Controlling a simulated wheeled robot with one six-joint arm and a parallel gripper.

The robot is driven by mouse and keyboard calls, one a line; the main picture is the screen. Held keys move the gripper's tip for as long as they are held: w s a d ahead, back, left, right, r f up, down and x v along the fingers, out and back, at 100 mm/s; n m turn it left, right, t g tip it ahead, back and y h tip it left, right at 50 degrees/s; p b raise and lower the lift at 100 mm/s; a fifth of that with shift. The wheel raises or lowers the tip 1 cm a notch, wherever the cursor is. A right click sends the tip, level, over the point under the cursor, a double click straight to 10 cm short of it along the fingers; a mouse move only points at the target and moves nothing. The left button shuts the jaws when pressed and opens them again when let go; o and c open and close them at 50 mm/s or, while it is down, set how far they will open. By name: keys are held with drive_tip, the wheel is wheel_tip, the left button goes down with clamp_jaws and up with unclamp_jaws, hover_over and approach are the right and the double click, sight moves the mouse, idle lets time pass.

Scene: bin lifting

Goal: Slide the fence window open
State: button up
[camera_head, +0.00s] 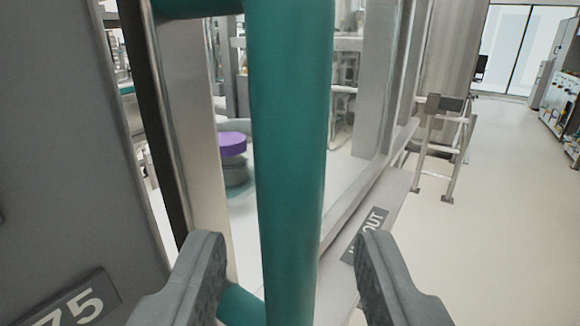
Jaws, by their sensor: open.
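The fence window (350,100) is a clear pane in a light grey frame, seen edge-on from close by. A thick teal handle (290,150) stands upright on its near frame post (195,130) and fills the middle of the view. My gripper (292,250) is open, with one dark grey finger on each side of the handle's lower part. The handle lies between the fingers in the picture; I cannot tell whether either finger touches it.
A grey panel (70,130) marked "75" stands close on the left. A sill with a dark label (366,233) ending in "OUT" runs below the window. Open pale floor (500,200) lies to the right, past a metal stand (441,145).

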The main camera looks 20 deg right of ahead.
sight(289, 253)
drive_tip(key=shift+x, duration=1.85)
clamp_jaws()
